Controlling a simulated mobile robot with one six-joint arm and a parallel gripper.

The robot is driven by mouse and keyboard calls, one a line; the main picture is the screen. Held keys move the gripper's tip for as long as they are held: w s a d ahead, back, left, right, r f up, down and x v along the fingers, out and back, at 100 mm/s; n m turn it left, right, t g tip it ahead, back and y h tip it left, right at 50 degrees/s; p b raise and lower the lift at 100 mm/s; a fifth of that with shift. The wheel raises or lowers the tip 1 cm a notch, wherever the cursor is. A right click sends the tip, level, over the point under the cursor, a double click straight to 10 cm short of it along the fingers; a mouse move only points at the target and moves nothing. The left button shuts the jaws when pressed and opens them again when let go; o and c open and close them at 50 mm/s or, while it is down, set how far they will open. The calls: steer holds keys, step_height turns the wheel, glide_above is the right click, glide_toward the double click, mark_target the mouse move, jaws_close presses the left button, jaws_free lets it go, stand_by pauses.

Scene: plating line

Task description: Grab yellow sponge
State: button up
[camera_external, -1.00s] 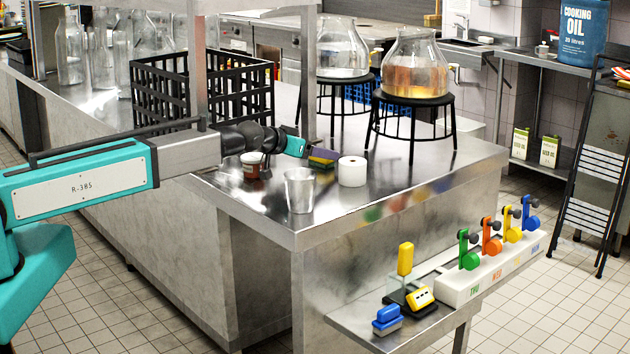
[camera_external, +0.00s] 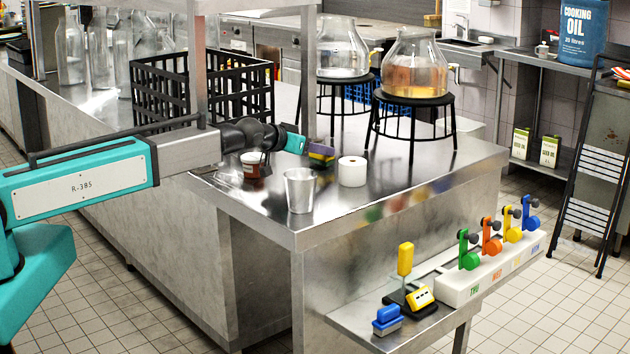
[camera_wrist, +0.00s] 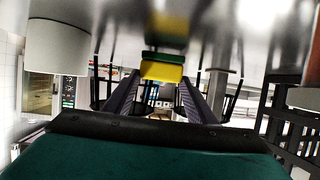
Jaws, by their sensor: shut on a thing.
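The yellow sponge (camera_external: 320,161), with a green layer, is on or just above the steel counter, left of the white roll. My gripper (camera_external: 322,151) has its dark purple fingers shut on it. In the wrist view, which is upside down, the sponge (camera_wrist: 162,73) sits between the tips of my gripper's two fingers (camera_wrist: 160,85). Its reflection shows in the counter beyond it. I cannot tell for sure whether the sponge is clear of the counter.
A white roll (camera_external: 352,172), a metal cup (camera_external: 300,190) and a small brown and white tub (camera_external: 252,166) stand close by. A black crate (camera_external: 200,88) is behind my arm. Glass jars on black stands (camera_external: 412,110) are at the back right.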

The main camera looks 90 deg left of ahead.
step_height(320, 180, up, 9)
steer(key=b, duration=0.1)
steer(key=shift+r+b, duration=0.2)
steer(key=shift+b, duration=0.1)
